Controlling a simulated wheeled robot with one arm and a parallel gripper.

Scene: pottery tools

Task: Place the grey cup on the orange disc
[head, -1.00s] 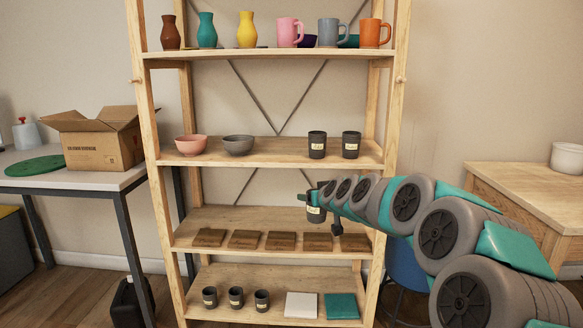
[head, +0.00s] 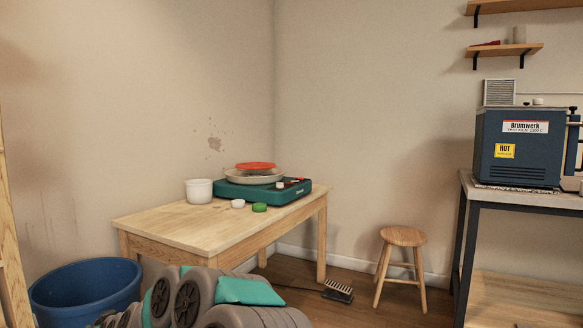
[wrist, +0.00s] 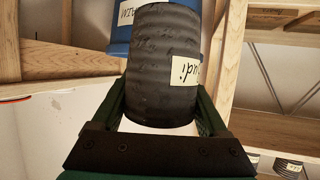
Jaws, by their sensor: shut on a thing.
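The orange disc (head: 256,165) lies on the round pale plate of a pottery wheel (head: 262,188), on a wooden table in the head view. In the wrist view a dark grey cup (wrist: 150,60) with ribbed sides and a cream label sits between the fingers of my gripper (wrist: 165,112). The gripper is shut on this cup. Part of the label is cut off from view. My gripper and the cup do not show in the head view, where only links of my arm are seen at the bottom.
On the wooden table (head: 180,228) stand a white pot (head: 199,191), a white lid (head: 238,204) and a green lid (head: 260,207). A blue bin (head: 88,290) stands at left. A stool (head: 403,238), a brush (head: 338,291) and a kiln (head: 518,147) are at right.

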